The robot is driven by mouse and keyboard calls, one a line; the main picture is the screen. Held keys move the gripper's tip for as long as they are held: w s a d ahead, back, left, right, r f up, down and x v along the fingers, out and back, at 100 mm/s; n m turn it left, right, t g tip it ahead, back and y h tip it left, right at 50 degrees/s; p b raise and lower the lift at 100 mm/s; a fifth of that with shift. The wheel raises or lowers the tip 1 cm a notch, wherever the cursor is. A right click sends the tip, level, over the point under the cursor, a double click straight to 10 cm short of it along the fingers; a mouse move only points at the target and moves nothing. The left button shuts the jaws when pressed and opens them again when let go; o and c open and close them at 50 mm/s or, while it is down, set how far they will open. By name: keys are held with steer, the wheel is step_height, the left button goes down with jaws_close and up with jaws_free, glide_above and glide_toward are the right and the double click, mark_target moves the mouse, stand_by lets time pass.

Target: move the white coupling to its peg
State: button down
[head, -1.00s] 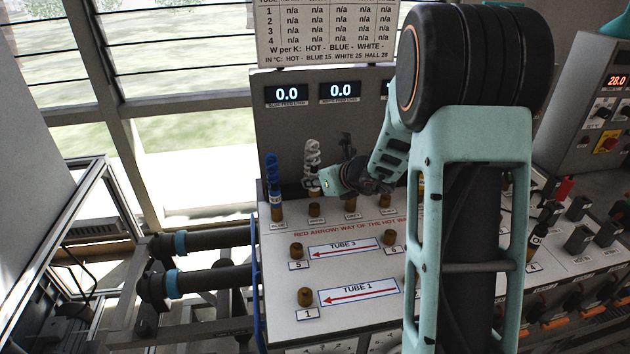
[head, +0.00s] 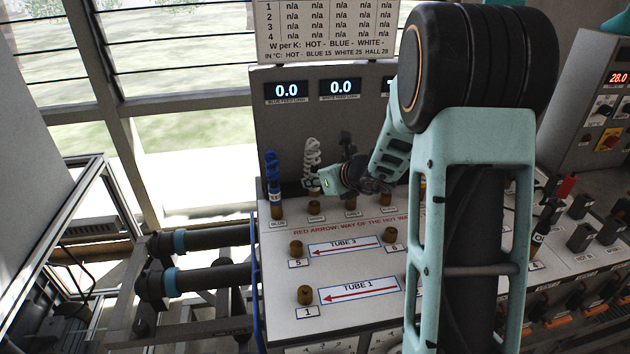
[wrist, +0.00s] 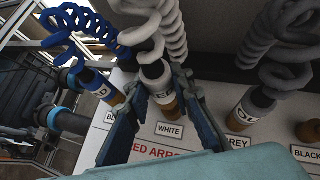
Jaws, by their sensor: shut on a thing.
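The white coupling (wrist: 156,79) has a pale, lettered band and a white coiled hose. In the wrist view it stands between the two fingers of my gripper (wrist: 166,125), which is shut on it. It is at the brass peg (wrist: 168,106) behind the WHITE label (wrist: 170,130). Brass shows just below the coupling's band, but I cannot tell whether it is fully seated. In the head view my gripper (head: 326,180) is at the back row of pegs, and the white coiled hose (head: 312,152) rises beside it. The coupling is largely hidden there.
The blue coupling (wrist: 98,86) stands on its peg close on the left. The grey coupling (wrist: 250,108) stands to the right, with a bare brass peg (wrist: 308,132) beyond it. Bare pegs 5 (head: 296,248) and 1 (head: 305,294) stand nearer on the panel.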

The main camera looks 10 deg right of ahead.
steer(key=shift+f, duration=0.1)
steer(key=shift+f+b, duration=1.35)
steer(key=shift+b, duration=0.3)
steer(key=c, duration=1.6)
jaws_free()
steer(key=shift+r, duration=0.1)
steer(key=s+r+p, duration=0.1)
steer(key=r, duration=0.1)
steer(key=s+d+r+p, duration=0.1)
steer(key=r+p, duration=0.1)
steer(key=s+r+p, duration=0.1)
steer(key=r, duration=0.1)
steer(key=shift+d, duration=0.15)
